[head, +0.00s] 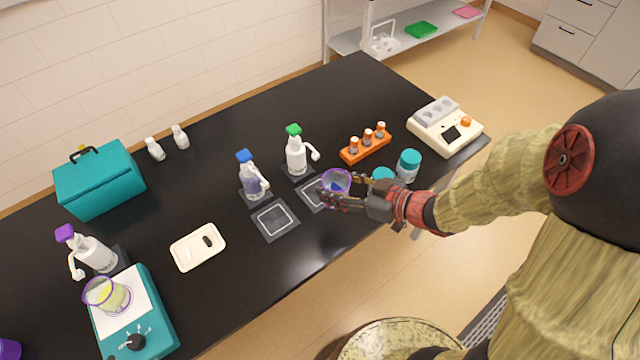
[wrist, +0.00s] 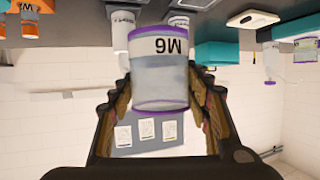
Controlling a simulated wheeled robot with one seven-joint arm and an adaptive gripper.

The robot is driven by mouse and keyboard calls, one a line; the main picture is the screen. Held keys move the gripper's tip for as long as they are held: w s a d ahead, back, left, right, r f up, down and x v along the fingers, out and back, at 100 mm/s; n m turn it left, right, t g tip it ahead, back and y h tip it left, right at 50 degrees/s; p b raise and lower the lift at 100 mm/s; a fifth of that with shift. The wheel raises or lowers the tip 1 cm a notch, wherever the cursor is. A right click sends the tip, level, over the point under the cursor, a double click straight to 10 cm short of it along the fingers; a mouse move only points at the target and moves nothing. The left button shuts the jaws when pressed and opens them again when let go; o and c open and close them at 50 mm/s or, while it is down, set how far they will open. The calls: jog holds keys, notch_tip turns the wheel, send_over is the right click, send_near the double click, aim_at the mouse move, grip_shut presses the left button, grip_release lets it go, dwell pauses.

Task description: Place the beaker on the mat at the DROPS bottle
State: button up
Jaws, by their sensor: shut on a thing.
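My gripper (head: 340,195) is shut on a clear beaker (head: 337,182) with a purple rim. In the wrist view the beaker (wrist: 160,85) sits between the fingers, and its label reads M6 upside down. In the head view it is over the right part of the dark, white-outlined mat (head: 309,193) in front of the green-capped bottle (head: 297,158). I cannot tell whether its base touches the mat. A second such mat (head: 275,219) lies in front of the blue-capped bottle (head: 254,182). The bottle labels are too small to read, so I cannot tell which is DROPS.
An orange rack (head: 365,148) of small vials, teal-lidded jars (head: 408,166) and a cream device (head: 445,126) stand to the right. At left are a teal box (head: 100,180), a cream tray (head: 197,247), a purple-capped bottle (head: 96,254) and a teal hotplate (head: 151,314) bearing another beaker (head: 107,295).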

jog(key=w+f, duration=0.1)
jog(key=w+a+f+b, duration=0.1)
jog(key=w, duration=0.1)
jog(key=w+a+f+b, duration=0.1)
jog(key=w, duration=0.1)
jog(key=shift+w+a, duration=0.1)
jog(key=shift+w, duration=0.15)
jog(key=shift+w+a+f+b, duration=0.3)
jog(key=shift+w+f+b, duration=0.5)
jog(key=shift+f, duration=0.7)
jog(key=shift+w+a+f+b, duration=0.3)
jog(key=shift+w+f+b, duration=0.45)
jog(key=shift+f, duration=0.7)
jog(key=shift+w+a+f+b, duration=0.3)
jog(key=shift+w+f+b, duration=0.3)
jog(key=shift+w+f, duration=0.65)
jog(key=shift+s+f, duration=0.25)
jog(key=shift+s, duration=0.05)
jog(key=shift+f, duration=0.15)
jog(key=o, duration=1.3)
jog(key=shift+o, duration=0.2)
